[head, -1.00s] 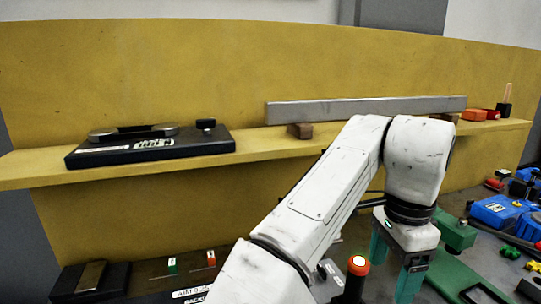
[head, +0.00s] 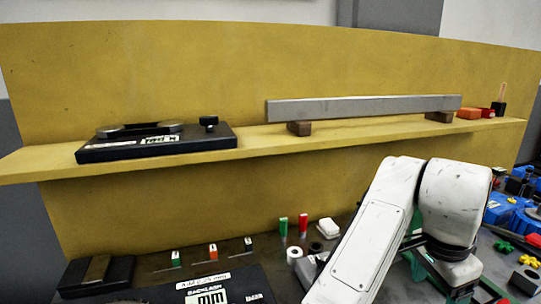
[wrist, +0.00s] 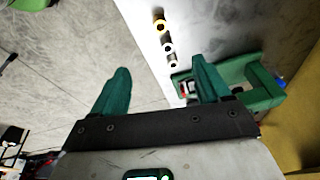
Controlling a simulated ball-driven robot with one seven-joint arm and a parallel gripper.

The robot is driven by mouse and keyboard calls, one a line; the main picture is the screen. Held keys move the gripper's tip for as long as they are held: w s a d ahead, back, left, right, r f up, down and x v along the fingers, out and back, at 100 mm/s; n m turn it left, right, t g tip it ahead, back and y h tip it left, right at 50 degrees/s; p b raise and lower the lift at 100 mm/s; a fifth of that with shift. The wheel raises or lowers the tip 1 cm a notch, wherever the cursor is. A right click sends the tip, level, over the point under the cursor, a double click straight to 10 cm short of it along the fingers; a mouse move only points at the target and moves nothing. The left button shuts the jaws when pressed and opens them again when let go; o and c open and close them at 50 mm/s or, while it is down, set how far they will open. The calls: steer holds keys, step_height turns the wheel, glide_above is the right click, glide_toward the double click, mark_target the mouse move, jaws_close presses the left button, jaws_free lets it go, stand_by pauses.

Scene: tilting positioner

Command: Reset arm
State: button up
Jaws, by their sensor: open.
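My white arm (head: 372,245) reaches across the lower right of the head view, bent downward at its end. My gripper (wrist: 161,66) is open and empty in the wrist view, with its two green fingers spread apart. In the head view only the part above the fingers shows clearly; the fingertips are hidden or cut off at the bottom edge. A green clamp-like fixture (wrist: 262,72) lies beyond the right finger in the wrist view. I cannot tell its distance from that finger.
A yellow shelf (head: 340,136) carries a black instrument (head: 160,148) and a long grey bar (head: 365,107) on brown blocks. Below stand small green (head: 283,226) and red (head: 303,225) pieces and a white roll (head: 294,256). Blue parts (head: 507,212) lie at right.

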steer(key=s+d+f+n+t+h, duration=0.1)
steer(key=s+d+f+n+h, duration=0.1)
steer(key=s+d+f+n, duration=0.45)
steer(key=s+d+f+n+t+h, duration=0.1)
steer(key=s+d+f+n, duration=0.15)
steer(key=d+f, duration=0.45)
steer(key=s+a+f+n+g+y, duration=0.1)
steer(key=s+a+f+n+y, duration=0.1)
steer(key=s+a+f, duration=0.4)
steer(key=s+a+f+n+g+y, duration=0.1)
steer(key=s+a+f+n+y, duration=0.2)
steer(key=s+a+f, duration=0.4)
steer(key=s+f+n, duration=0.1)
steer(key=s+f, duration=0.2)
steer(key=s, duration=0.3)
steer(key=shift+s+a, duration=0.15)
steer(key=shift+a, duration=0.1)
steer(key=shift+f, duration=0.1)
